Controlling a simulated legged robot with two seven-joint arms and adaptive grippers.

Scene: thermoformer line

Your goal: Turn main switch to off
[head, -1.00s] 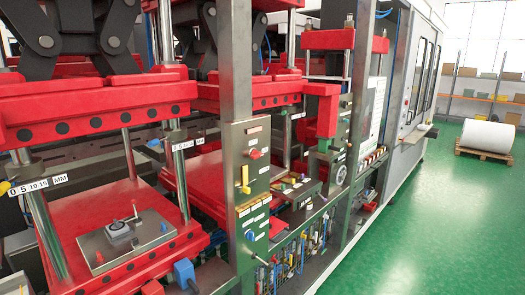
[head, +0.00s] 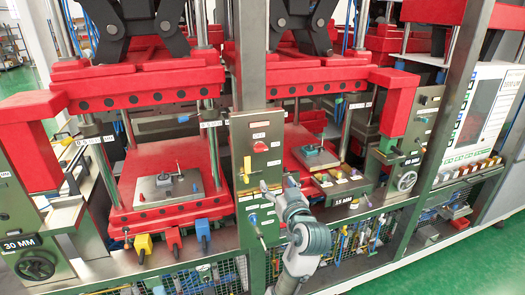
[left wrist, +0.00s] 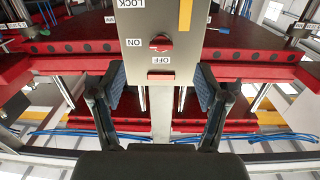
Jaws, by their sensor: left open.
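The main switch is a red knob (head: 260,147) high on a grey control panel (head: 236,135) on the post between two red presses. In the left wrist view the panel appears upside down, with the red knob (left wrist: 160,43) near the top middle. An ON label (left wrist: 133,42) is beside the knob, and an OFF label (left wrist: 163,60) lies between it and a red plate (left wrist: 160,75). I cannot tell which label the knob points to. My left gripper (head: 278,186) is open and empty, below the knob in the head view. Its fingers (left wrist: 160,90) are apart and touch nothing. My right gripper is out of view.
A yellow handle (head: 247,166) sits below the knob on the same panel. Red press plates (head: 130,215) stand on both sides, with a steel plate (head: 170,188) on the left one. Mesh guards (head: 340,245) run below. Green floor (head: 425,270) is clear at the front right.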

